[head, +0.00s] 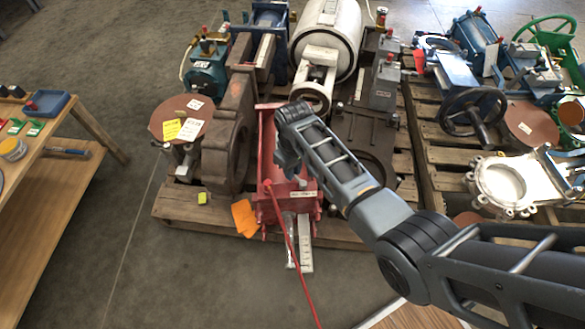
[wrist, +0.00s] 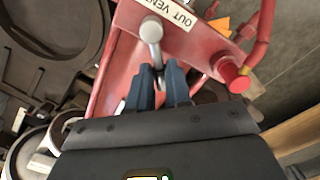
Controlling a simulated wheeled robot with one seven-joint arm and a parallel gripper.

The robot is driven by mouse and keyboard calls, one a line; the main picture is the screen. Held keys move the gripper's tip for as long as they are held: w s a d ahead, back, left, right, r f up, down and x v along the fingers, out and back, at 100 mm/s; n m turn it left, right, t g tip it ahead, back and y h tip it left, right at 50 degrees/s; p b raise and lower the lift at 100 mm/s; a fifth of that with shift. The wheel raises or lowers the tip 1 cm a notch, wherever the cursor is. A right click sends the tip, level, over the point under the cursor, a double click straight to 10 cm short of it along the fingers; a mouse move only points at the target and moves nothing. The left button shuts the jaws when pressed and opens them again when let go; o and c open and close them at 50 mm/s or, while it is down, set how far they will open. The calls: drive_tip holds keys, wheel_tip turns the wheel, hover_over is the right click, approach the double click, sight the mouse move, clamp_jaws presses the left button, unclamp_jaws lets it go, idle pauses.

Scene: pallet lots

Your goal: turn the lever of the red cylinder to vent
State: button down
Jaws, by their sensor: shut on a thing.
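The red cylinder (head: 266,150) lies on the pallet, below and partly hidden by my arm in the head view. My gripper (wrist: 159,78) is shut on the lever's lower end. In the head view my gripper (head: 287,165) is over the near end of the cylinder, and the lever is hidden.
A red hose (head: 293,255) runs from the cylinder's near end. Orange tags (head: 243,217) hang beside it. A rusty valve body (head: 229,140) stands close on the left, a white tank (head: 327,35) behind. A wooden bench (head: 50,175) is at far left; the floor between is clear.

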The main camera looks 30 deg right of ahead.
idle(0.3)
drive_tip(key=shift+s+d+m+p, duration=0.1)
drive_tip(key=shift+d+m+p, duration=0.5)
drive_tip(key=shift+m, duration=0.7)
drive_tip(key=shift+s+d+m+p, duration=0.1)
drive_tip(key=shift+d+m+p, duration=0.25)
drive_tip(key=shift+m+p, duration=0.7)
drive_tip(key=shift+d+m+p, duration=0.35)
drive_tip(key=shift+d+m, duration=0.15)
drive_tip(key=shift+m, duration=1.05)
drive_tip(key=c, duration=1.1)
unclamp_jaws()
drive_tip(key=shift+o, duration=0.2)
wheel_tip(320, 180, up, 8)
drive_tip(key=p, duration=0.3)
